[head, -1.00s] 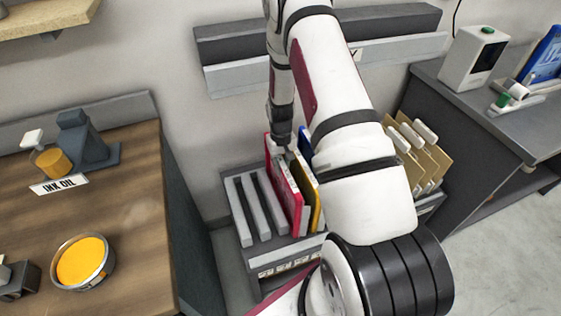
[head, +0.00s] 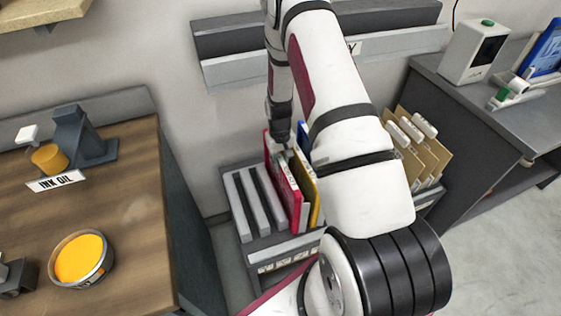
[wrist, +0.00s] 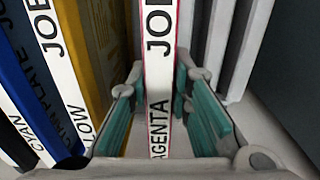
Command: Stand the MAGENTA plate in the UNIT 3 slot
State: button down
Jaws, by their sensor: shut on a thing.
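The magenta plate (head: 283,185) stands upright in the rack (head: 275,242), left of the yellow plate (head: 309,190) and right of the empty grey slots. In the wrist view its white spine (wrist: 159,70) reads "JOB" and "AGENTA". My gripper (head: 281,140) is at the plate's top back end. In the wrist view its teal-padded fingers (wrist: 160,118) are on both sides of the spine, shut on it. The blue plate (wrist: 35,80) and yellow plate (wrist: 88,60) stand left of it there. The slot labels (head: 285,264) on the rack's front are too small to read.
Grey dividers (head: 250,205) with empty slots fill the rack's left part. My arm hides much of the rack's right part. Tan folders (head: 420,150) stand at right. The wooden table (head: 130,220) with an ink tin (head: 82,260) is left; a wall rail (head: 230,72) is behind.

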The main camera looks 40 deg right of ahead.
jog(key=c, duration=1.4)
grip_release()
jog(key=shift+f, duration=0.1)
jog(key=shift+o, duration=0.2)
notch_tip(320, 180, up, 12)
jog(key=shift+a, duration=0.15)
notch_tip(320, 180, up, 5)
jog(key=shift+p, duration=0.8)
